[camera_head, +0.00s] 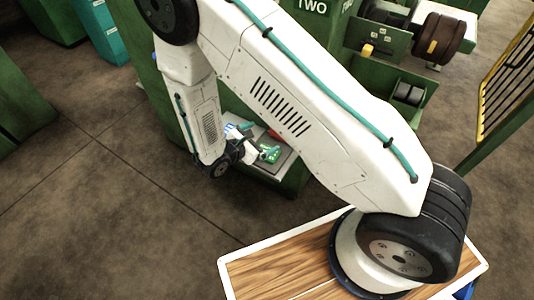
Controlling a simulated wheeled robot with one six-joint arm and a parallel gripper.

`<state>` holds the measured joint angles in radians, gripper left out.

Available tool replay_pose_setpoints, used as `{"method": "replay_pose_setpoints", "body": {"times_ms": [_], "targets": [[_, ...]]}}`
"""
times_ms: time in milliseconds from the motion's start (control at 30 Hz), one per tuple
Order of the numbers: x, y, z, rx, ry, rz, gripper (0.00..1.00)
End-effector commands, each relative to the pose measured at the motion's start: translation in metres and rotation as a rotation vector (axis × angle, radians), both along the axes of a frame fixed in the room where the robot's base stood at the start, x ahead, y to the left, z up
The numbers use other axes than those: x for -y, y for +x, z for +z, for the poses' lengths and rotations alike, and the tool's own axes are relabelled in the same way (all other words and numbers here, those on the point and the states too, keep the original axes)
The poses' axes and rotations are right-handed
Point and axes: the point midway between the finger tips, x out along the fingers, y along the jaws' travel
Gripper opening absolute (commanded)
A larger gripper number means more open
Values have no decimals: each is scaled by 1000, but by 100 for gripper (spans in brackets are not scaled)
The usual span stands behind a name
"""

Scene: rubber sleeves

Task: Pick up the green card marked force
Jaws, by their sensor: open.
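A small green piece (269,153) lies on a light grey surface (285,168) on the green machine, in the middle of the view. It could be the green card, but it is too small for me to read any marking. My gripper (252,154) is just left of it, at the end of my wrist, over the left part of that surface. It is open and small in the picture. I cannot tell whether its fingers touch the green piece. My upper arm hides much of the machine behind and to the right.
A red piece (275,135) lies behind the green one, partly hidden by my arm. A blue and green piece (240,128) is by my wrist. The green machine (312,30) carries dark rollers (438,38). A yellow-edged rack (505,85) stands right. The floor (110,190) at left is clear.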

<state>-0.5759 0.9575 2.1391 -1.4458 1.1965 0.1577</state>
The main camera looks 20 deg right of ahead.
Motion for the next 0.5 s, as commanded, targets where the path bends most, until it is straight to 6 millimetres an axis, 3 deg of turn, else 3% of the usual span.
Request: {"method": "replay_pose_setpoints", "body": {"times_ms": [33,200,333,500], "targets": [[-7,-4,-27,-38,-26,65,100],[-24,-16,-89,-124,-76,238,100],[-29,-21,-113,-158,-92,304,100],[-21,-16,-125,-169,-96,323,100]]}}
